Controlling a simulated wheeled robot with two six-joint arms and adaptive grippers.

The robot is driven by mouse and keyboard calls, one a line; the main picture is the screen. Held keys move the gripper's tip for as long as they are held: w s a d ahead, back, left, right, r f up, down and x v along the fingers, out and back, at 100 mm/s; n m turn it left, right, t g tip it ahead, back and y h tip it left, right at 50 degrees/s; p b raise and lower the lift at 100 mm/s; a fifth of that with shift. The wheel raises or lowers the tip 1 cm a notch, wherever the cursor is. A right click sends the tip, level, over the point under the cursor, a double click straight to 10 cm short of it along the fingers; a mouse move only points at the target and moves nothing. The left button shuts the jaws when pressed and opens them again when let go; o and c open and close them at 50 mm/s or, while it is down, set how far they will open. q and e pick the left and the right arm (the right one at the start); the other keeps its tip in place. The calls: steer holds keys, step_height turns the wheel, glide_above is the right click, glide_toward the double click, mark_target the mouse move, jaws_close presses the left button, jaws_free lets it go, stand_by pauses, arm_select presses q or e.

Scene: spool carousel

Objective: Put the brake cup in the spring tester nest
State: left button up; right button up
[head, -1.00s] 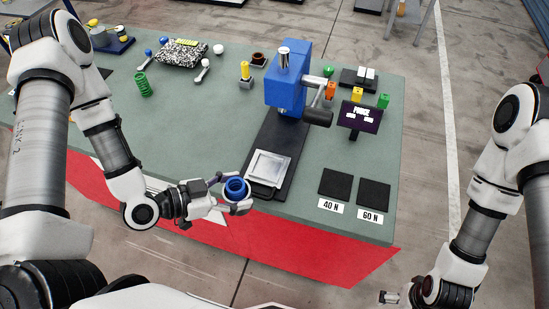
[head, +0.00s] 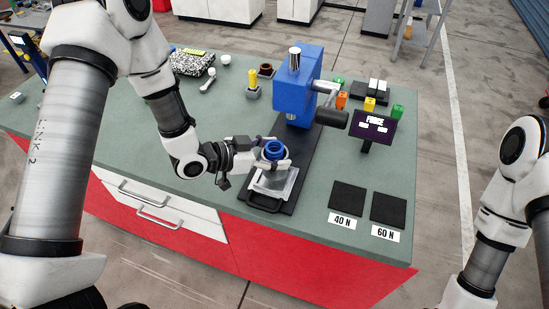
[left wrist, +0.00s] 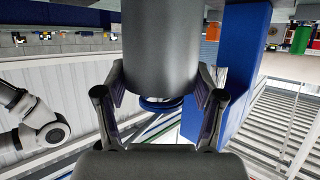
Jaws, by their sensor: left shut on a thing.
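The brake cup is a grey cylinder with a blue coil spring (head: 273,149) standing out of its open end. My left gripper (head: 273,161) is shut around the cup's sides and holds it upright over the spring tester nest. The nest is a pale square plate (head: 284,188) on the dark base of the blue spring tester (head: 290,92); the cup and fingers hide its back part. I cannot tell whether the cup touches it. In the left wrist view, the cup (left wrist: 160,48) is between the fingers, with the blue spring at its lower end. My right gripper is out of view.
The tester's lever with black grip (head: 332,118) and the dark force display (head: 373,128) stand to the right. Black 40 N (head: 348,198) and 60 N (head: 388,209) pads lie at the front right. A yellow-topped part (head: 252,83) stands behind.

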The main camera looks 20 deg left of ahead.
arm_select(q)
step_height(320, 180, down, 2)
steer(key=shift+s+f+p, duration=0.15)
steer(key=shift+f+p, duration=0.1)
steer(key=shift+p, duration=0.25)
steer(key=shift+f, duration=0.5)
steer(key=o, duration=1.2)
steer(key=shift+a, duration=0.1)
steer(key=shift+c, duration=0.2)
steer(key=shift+r, duration=0.3)
steer(key=shift+s+a, duration=0.15)
steer(key=shift+a, duration=0.15)
steer(key=v, duration=1.1)
steer(key=shift+b, duration=0.35)
steer(key=shift+s, duration=0.1)
